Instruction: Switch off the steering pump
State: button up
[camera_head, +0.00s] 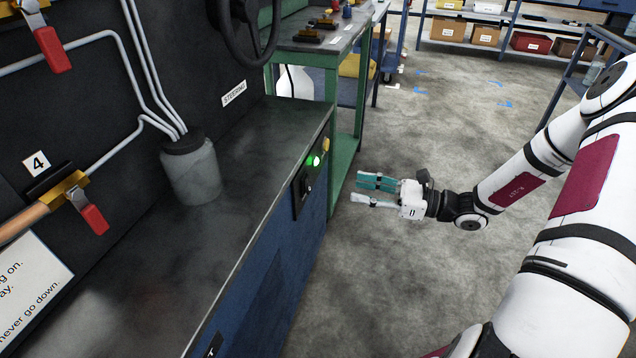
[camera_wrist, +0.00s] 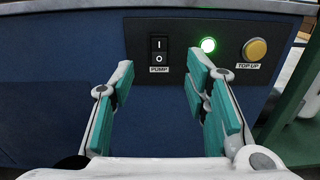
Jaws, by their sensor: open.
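The pump switch (camera_wrist: 159,51) is a black rocker marked I and O, with a "PUMP" label under it, on a dark panel (camera_wrist: 180,42) in the wrist view. A green lamp (camera_wrist: 208,45) glows to its right; it also shows in the head view (camera_head: 314,161). A yellow "TOP UP" button (camera_wrist: 255,50) sits further right. My gripper (camera_wrist: 160,100) is open and empty, its teal-padded fingers pointing at the panel, with the switch in the gap between them. In the head view my gripper (camera_head: 374,191) is apart from the panel, to its right. Which side of the rocker is pressed is unclear.
The panel is on the blue front of a bench with a dark top (camera_head: 240,190). A steering wheel (camera_head: 248,30), a grey reservoir (camera_head: 192,172) and red-handled valves (camera_head: 88,208) are above it. A green frame (camera_head: 345,140) stands beyond. The floor (camera_head: 430,270) around my gripper is clear.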

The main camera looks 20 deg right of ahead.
aim_at(307, 178)
jog(key=b+x, duration=0.3)
jog(key=x, duration=0.9)
jog(key=shift+a, duration=0.1)
grip_shut()
